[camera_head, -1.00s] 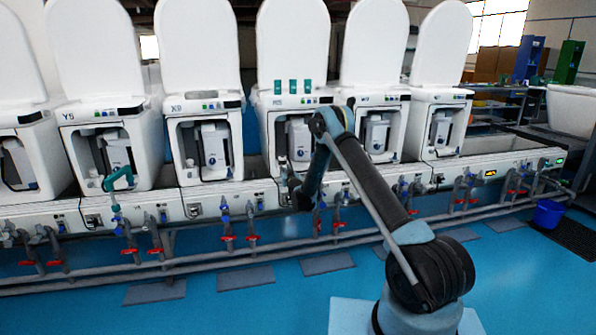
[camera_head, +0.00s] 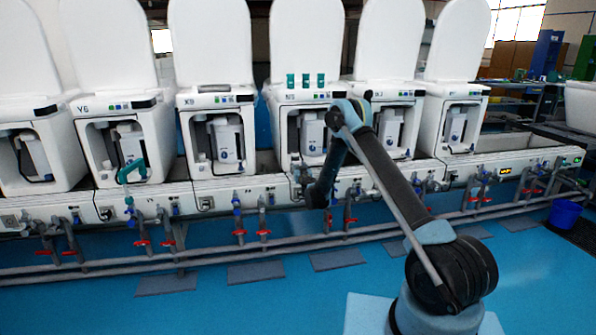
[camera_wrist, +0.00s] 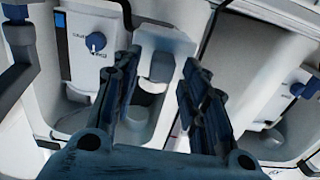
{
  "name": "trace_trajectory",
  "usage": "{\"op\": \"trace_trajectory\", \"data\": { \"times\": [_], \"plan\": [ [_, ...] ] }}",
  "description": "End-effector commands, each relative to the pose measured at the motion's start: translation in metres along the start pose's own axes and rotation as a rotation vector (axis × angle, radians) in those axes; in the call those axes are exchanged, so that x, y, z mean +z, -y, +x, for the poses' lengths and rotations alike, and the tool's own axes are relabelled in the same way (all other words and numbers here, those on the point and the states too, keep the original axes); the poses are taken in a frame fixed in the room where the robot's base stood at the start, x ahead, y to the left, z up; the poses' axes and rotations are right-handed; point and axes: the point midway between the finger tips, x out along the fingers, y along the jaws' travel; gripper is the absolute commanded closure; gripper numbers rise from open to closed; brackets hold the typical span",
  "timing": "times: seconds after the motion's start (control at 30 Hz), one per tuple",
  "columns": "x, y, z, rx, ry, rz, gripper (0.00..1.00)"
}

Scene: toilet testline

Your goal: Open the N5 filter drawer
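The toilet unit whose label looks like N5 (camera_head: 292,97) stands right of centre in the head view, with green pieces on top. In its front opening is a white panel with a round knob (camera_head: 312,135), which I take as its filter drawer; it looks shut. My gripper (camera_head: 299,178) hangs low in front of this unit, partly hidden by my arm. In the wrist view my gripper (camera_wrist: 160,88) is open and empty. A pale rounded part (camera_wrist: 166,45) lies beyond and between the fingers, apparently not gripped. A white panel with a blue knob (camera_wrist: 96,42) is at upper left.
Similar units flank it, including one marked Y6 (camera_head: 110,108) with a teal handle (camera_head: 131,172). Pipes with red and blue valves (camera_head: 240,225) run along the front. Another blue-knobbed panel (camera_wrist: 290,85) is at right in the wrist view. The blue floor is mostly clear; a blue bucket (camera_head: 565,213) stands right.

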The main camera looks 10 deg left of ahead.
Motion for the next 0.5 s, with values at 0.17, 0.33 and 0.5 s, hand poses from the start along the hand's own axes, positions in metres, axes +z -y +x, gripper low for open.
{"op": "trace_trajectory", "data": {
  "times": [0.17,0.33,0.5],
  "plan": [
    [0.0,0.0,-0.012,0.0,0.0,0.0,0.6],
    [0.0,0.001,-0.041,-0.001,0.001,-0.001,0.6],
    [0.0,0.001,-0.075,-0.001,0.001,0.0,0.6]
  ]
}}
